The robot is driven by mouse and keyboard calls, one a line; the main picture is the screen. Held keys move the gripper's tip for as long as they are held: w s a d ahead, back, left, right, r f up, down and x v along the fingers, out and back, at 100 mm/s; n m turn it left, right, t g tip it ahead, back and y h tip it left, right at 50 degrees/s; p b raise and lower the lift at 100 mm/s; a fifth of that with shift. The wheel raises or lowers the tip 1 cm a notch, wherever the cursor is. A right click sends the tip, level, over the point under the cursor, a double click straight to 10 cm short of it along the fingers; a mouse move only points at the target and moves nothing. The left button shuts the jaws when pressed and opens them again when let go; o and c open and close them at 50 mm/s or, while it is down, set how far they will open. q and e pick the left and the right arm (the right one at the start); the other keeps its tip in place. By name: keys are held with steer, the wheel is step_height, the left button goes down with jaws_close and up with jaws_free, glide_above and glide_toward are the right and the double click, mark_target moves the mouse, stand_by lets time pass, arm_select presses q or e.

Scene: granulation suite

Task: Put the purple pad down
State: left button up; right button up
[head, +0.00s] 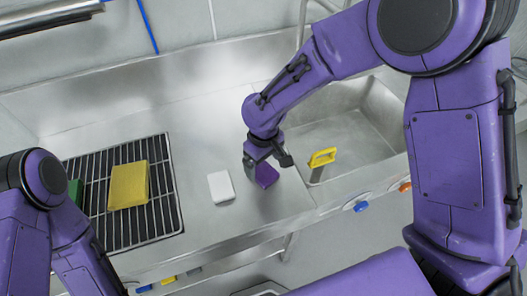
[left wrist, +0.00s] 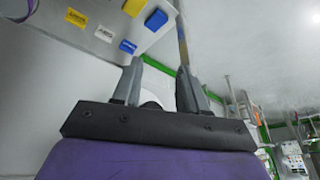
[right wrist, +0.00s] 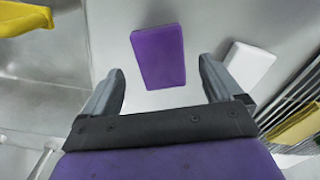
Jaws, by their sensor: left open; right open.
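The purple pad (head: 266,175) lies flat on the steel counter (head: 221,124), to the left of the sink. In the right wrist view the pad (right wrist: 158,56) lies beyond the fingertips, in line with the gap between them. My right gripper (head: 268,160) is open and just above the pad, partly covering it in the head view. In the right wrist view my right gripper (right wrist: 160,82) is empty, its fingers apart from the pad. My left gripper (left wrist: 160,75) is open and empty, away from the counter top; the head view does not show its fingers.
A white pad (head: 221,186) lies left of the purple one. A black rack (head: 168,203) further left bears a yellow pad (head: 128,185) and a green one (head: 75,190). Bare counter lies behind the pads.

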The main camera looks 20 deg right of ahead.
mark_target(263, 172)
step_height(263, 172, up, 8)
stand_by(0.6)
